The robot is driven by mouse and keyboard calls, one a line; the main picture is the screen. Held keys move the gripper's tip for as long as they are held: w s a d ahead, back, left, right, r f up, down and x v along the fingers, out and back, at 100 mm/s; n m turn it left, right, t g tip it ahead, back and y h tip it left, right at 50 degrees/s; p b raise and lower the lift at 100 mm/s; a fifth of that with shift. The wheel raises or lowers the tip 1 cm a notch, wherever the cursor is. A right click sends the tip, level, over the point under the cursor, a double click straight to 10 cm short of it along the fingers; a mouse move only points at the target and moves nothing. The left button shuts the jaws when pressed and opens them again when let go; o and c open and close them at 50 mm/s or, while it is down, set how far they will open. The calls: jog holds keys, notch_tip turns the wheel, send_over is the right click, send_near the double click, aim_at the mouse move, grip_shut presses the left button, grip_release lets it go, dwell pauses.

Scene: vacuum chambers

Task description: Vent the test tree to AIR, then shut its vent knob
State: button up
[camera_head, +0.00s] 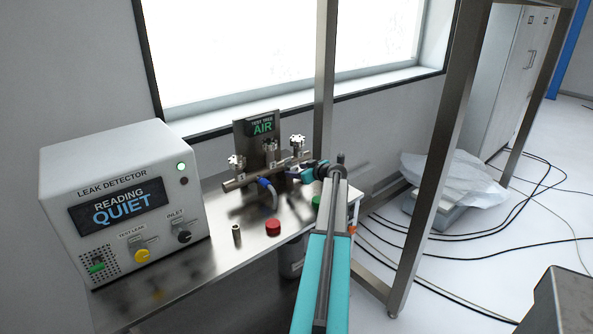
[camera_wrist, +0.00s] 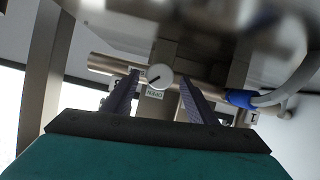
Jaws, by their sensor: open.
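The test tree (camera_head: 248,181) is a metal pipe with several valve knobs on a bench. Its sign (camera_head: 262,128) reads AIR in green. My gripper (camera_head: 296,171) is at the tree's right end in the head view. In the wrist view my gripper (camera_wrist: 159,77) is open. A round pale knob (camera_wrist: 161,77) shows between its fingertips, with gaps on both sides. The knob's dark pointer mark slants to the lower left. An upside-down OPEN label (camera_wrist: 156,94) sits just below it. Another label at the left finger is mostly hidden. I cannot tell how far the fingers reach around the knob.
The leak detector (camera_head: 120,205) stands left and reads QUIET, with a green lamp lit. A red cap (camera_head: 273,228) and a small brass piece (camera_head: 236,234) lie on the bench (camera_head: 205,262). A blue-ended hose (camera_wrist: 270,99) joins the tree. A steel post (camera_head: 437,165) stands right.

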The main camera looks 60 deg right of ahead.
jog(key=shift+w+d+f, duration=0.15)
jog(key=shift+w, duration=0.15)
jog(key=c, duration=1.1)
jog(key=shift+o, duration=0.2)
